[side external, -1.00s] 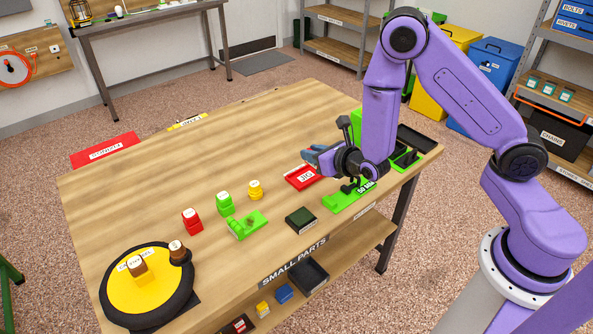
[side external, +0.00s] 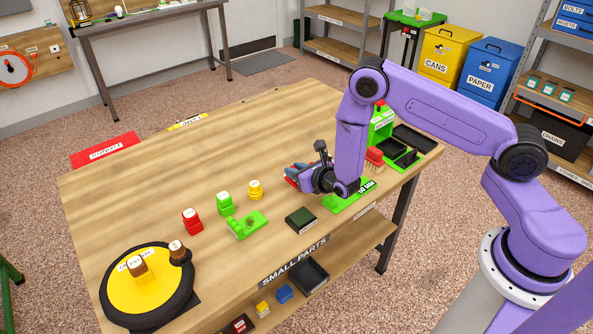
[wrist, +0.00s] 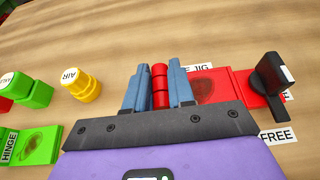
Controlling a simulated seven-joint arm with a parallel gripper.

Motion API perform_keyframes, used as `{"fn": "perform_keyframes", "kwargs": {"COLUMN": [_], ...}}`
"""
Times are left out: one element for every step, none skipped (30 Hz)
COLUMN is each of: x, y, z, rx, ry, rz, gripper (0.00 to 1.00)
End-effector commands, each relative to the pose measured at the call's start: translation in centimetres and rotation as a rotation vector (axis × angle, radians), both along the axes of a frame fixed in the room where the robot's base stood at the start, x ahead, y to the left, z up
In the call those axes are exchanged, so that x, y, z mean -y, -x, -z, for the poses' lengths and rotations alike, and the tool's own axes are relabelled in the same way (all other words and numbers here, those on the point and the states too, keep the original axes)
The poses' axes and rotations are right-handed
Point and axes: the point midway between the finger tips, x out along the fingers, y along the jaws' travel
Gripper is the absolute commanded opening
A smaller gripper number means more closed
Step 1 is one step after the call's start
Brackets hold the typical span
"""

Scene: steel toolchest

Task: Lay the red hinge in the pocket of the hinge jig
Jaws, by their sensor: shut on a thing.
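In the wrist view my gripper (wrist: 159,78) is shut on the red hinge (wrist: 160,86), whose ribbed red barrel shows between the two blue-grey fingers. Right beside the fingers is a flat red piece (wrist: 208,88) with a dark oval mark, under a label ending in "JIG". I cannot tell where the held hinge ends and the red jig begins, or whether the hinge touches the pocket. In the side view my gripper (side external: 297,178) is low over the red jig area and hides most of it.
A black upright handle (wrist: 270,78) stands just right, near a "FREE" label. A green plate labelled "HINGE" (wrist: 30,146) and a yellow "AIR" knob (wrist: 80,85) are left.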

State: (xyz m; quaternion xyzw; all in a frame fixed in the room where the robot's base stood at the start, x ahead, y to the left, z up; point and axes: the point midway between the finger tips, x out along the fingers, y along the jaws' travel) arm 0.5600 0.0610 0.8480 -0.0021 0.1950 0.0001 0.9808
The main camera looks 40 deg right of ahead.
Motion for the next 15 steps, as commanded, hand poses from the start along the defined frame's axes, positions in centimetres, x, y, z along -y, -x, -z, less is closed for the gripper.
{"fn": "perform_keyframes", "kwargs": {"x": [-0.03,-0.03,-0.03,-0.03,-0.03,-0.02,-0.02,-0.02,-0.02,-0.01,-0.01,0.01,0.01,0.01,0.01], "y": [-0.06,-0.06,-0.05,-0.06,-0.06,-0.05,-0.05,-0.04,-0.04,-0.04,-0.04,0.0,-0.01,0.0,0.0], "z": [-0.03,-0.04,-0.05,-0.06,-0.06,-0.07,-0.06,-0.02,0.07,0.16,0.23,0.25,0.24,0.24,0.24], "rx": [0.003,0.004,0.004,0.004,0.004,0.003,0.003,0.003,0.003,0.003,0.003,0.0,0.001,0.0,0.0], "ry": [-0.001,-0.001,-0.001,-0.001,-0.001,-0.001,-0.001,-0.001,-0.001,-0.001,-0.001,-0.001,-0.001,-0.001,-0.001], "rz": [-0.001,-0.001,-0.001,-0.001,0.0,0.0,0.0,0.0,0.0,0.0,0.0,0.0,0.0,0.0,0.0], "gripper": [0.0,0.0,0.0,0.0,0.0,0.0,0.0,0.0,0.0,0.0,0.0,0.36,0.46,0.49,0.49]}}
